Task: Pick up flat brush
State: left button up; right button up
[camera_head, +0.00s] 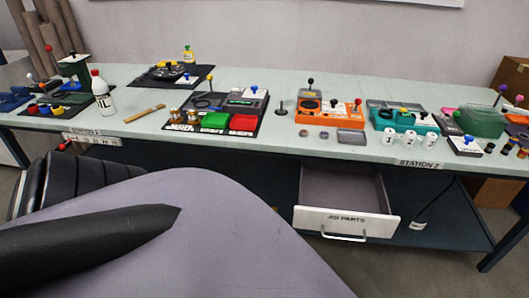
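A brush with a light wooden handle (145,113) lies flat on the pale bench top near its front edge, left of the middle. It lies at a slant, to the right of a white bottle with a red cap (102,92). Nothing touches it. No gripper fingers show in the head view, so I cannot see either gripper's state.
The long bench (135,133) spans the view. Right of the brush are a black mat with green and red trays (215,120) and an orange unit (328,113). An open drawer (345,219) juts out below. Large purple-grey and black shapes cover the lower left foreground.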

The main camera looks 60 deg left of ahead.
aim_at(160, 106)
jog(key=u, duration=2.7)
jog(key=i+j+z, duration=0.15)
jog(key=i+j, duration=0.15)
jog(key=i+j+z, duration=0.2)
jog(key=i+j, duration=0.15)
jog(key=i+j+z, duration=0.15)
jog(key=i+j, duration=0.25)
jog(key=i+j+z, duration=0.2)
jog(key=j, duration=0.25)
jog(key=i+j+z, duration=0.15)
jog(key=i+j, duration=0.2)
jog(key=j, duration=0.15)
